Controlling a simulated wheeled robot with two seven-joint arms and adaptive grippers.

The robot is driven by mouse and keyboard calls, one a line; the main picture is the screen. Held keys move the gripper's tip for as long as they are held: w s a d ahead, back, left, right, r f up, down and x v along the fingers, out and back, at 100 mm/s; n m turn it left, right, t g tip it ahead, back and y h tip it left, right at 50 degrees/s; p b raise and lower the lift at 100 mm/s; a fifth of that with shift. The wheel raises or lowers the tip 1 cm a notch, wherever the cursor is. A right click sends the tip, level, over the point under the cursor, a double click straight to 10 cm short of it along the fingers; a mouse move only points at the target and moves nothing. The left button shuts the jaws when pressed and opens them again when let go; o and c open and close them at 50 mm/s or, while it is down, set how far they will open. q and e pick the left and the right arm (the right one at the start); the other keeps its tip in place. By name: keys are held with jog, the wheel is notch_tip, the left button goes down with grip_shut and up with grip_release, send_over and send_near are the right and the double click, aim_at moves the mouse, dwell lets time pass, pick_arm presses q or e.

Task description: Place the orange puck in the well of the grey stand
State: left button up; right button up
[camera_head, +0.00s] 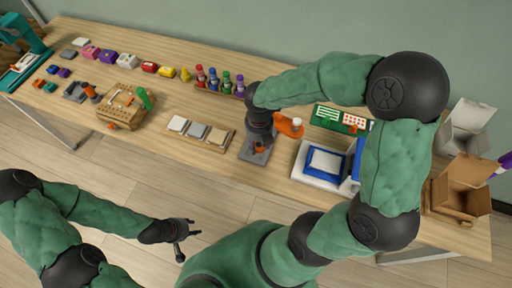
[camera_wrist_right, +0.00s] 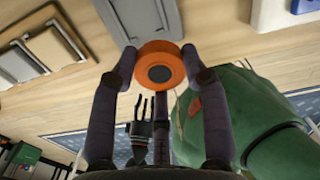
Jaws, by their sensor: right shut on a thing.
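The orange puck (camera_wrist_right: 160,52), a short disc with a dark round centre, is gripped between the two fingertips of my right gripper (camera_wrist_right: 158,70) in the right wrist view. In the head view only a small bit of the puck (camera_head: 258,150) shows below my right gripper (camera_head: 259,143). The grey stand (camera_head: 246,156) lies on the table under the right gripper. Its grey surface also shows behind the puck in the right wrist view (camera_wrist_right: 143,18); its well is hidden. I cannot tell whether puck and stand touch. My left gripper (camera_head: 188,243) is open and empty, away from the table.
A wooden tray with flat tiles (camera_head: 184,140) lies left of the stand, and a blue and white press-like box (camera_head: 324,163) lies right. An orange tool (camera_head: 288,126) sits behind the right gripper. Bottles (camera_head: 226,82) stand in a rack further back. An open cardboard box (camera_head: 462,188) is far right.

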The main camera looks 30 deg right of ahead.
aim_at(256, 145)
jog(key=w+f, duration=0.1)
jog(key=f, duration=0.1)
jog(key=w+f+b, duration=0.1)
jog(key=w+f, duration=0.1)
jog(key=shift+d, duration=0.4)
jog(key=f+b, duration=0.3)
jog(key=shift+w+d+f, duration=0.1)
jog(key=shift+w+f, duration=0.15)
jog(key=shift+f, duration=0.05)
jog(key=shift+r, duration=0.1)
jog(key=shift+f, duration=0.3)
jog(key=shift+s+f, duration=0.1)
jog(key=shift+s+f, duration=0.25)
jog(key=shift+f, duration=0.05)
jog(key=o, duration=0.9)
jog(key=shift+a+f, duration=0.1)
jog(key=shift+a, duration=0.1)
jog(key=shift+o, duration=0.7)
jog(key=shift+w+d+f, duration=0.1)
